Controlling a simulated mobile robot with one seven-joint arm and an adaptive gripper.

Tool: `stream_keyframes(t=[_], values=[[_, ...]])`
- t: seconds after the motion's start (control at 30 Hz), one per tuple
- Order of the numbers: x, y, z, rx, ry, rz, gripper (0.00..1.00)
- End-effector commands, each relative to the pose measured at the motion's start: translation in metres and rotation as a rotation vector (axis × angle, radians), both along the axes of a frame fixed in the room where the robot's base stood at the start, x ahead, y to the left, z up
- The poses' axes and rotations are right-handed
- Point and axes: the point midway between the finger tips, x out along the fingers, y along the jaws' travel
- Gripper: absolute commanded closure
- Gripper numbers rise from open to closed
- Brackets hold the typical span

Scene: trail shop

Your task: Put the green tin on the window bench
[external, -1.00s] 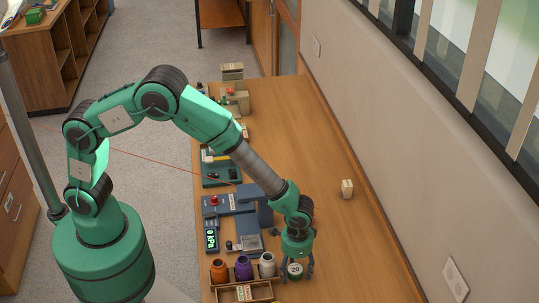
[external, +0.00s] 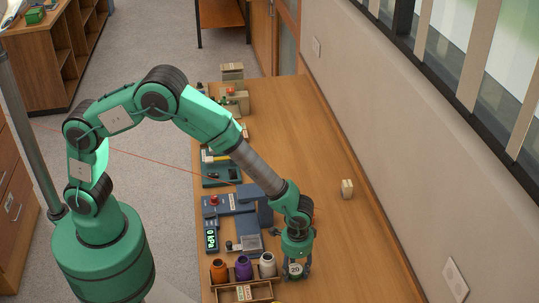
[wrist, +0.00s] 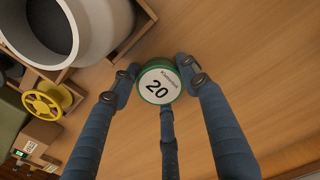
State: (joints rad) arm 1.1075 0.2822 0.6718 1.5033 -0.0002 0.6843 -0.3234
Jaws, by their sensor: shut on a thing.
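My gripper (external: 296,274) points down and is shut on the tin. In the wrist view the fingers of my gripper (wrist: 160,86) press around the green tin (wrist: 159,83) from its sides. This bench runs along the wall under the windows; I cannot tell whether it is the window bench.
Orange (external: 219,270), purple (external: 243,268) and white (external: 267,265) jars stand in a wooden rack just left of the tin. Blue-grey devices (external: 235,203) line the bench's left edge. A small beige box (external: 347,188) stands near the wall. The bench's right side is mostly clear.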

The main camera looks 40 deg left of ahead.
Motion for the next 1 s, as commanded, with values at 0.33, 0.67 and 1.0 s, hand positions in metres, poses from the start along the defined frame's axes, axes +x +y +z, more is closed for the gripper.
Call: stream_keyframes(t=[0.33, 0.67, 1.0], values=[[0.000, -0.001, 0.023, -0.002, -0.001, 0.000, 0.84], [0.000, 0.000, 0.073, -0.001, -0.001, 0.000, 0.84], [0.000, 0.000, 0.100, 0.000, 0.000, 0.000, 0.84]])
